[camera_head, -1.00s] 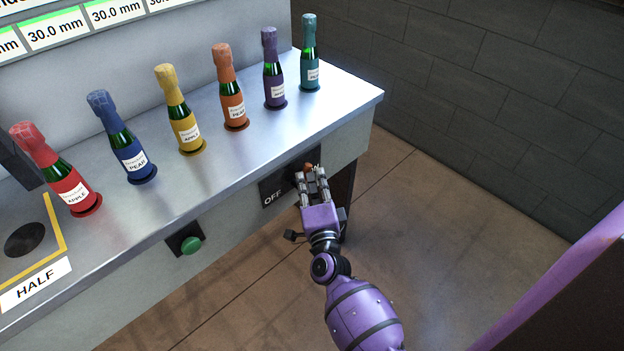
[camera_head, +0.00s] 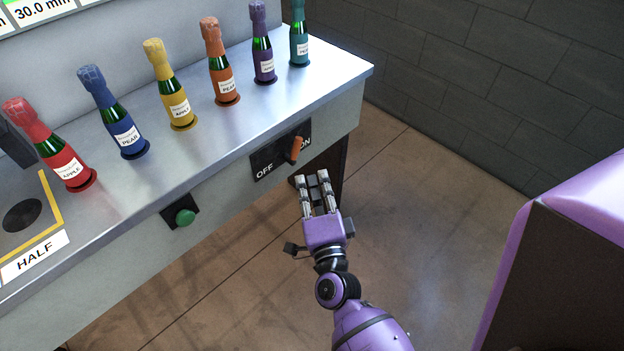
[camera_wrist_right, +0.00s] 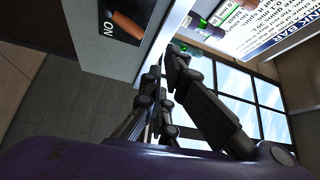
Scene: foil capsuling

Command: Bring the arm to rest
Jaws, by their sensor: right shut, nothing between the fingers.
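My right gripper (camera_head: 311,178) hangs in front of the machine's front panel, just below the rotary switch, apart from it and empty. In the right wrist view its fingers (camera_wrist_right: 166,64) come near each other at the tips. The switch's orange handle (camera_head: 296,148) stands on a black plate marked OFF and ON, near the ON side; it also shows in the right wrist view (camera_wrist_right: 127,25). My left gripper is not in view.
Several foil-topped bottles stand in a row on the metal counter (camera_head: 215,133), from a red one (camera_head: 62,160) to a teal one (camera_head: 299,43). A green button (camera_head: 185,217) is on the front panel. The floor (camera_head: 420,215) right of the machine is open.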

